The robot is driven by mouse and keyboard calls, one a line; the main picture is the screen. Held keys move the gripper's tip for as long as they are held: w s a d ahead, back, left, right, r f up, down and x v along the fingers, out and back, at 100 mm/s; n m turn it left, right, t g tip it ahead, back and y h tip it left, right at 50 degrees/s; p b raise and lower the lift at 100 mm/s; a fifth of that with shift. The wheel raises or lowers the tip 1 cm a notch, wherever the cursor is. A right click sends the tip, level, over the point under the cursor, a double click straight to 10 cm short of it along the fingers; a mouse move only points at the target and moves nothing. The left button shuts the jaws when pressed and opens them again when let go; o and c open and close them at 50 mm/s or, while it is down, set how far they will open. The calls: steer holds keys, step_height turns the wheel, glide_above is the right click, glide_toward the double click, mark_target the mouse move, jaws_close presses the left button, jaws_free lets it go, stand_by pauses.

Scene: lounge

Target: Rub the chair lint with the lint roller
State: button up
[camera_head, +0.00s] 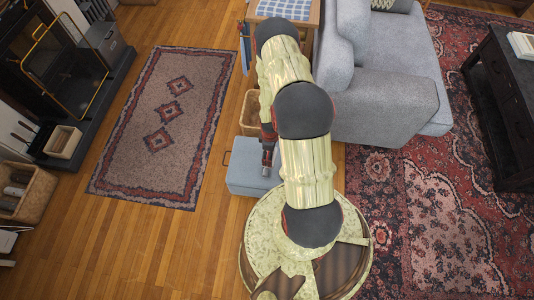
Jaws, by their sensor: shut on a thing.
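The grey upholstered seat (385,105), an armchair or sofa, stands at the upper right, just right of my arm. No lint can be made out on the part that shows. My gripper (267,165) points down above a blue-grey box, left of my forearm and apart from the seat. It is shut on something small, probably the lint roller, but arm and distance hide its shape. The seat's left side is partly hidden behind my arm.
The blue-grey lidded box (240,182) stands on the wooden floor below my gripper. A small side table (312,14) is behind my arm. A dark coffee table (497,88) is at the right. The patterned rug (130,150) at the left is clear.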

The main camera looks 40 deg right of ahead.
steer(key=o, duration=0.7)
steer(key=c, duration=0.4)
steer(key=shift+c, duration=0.3)
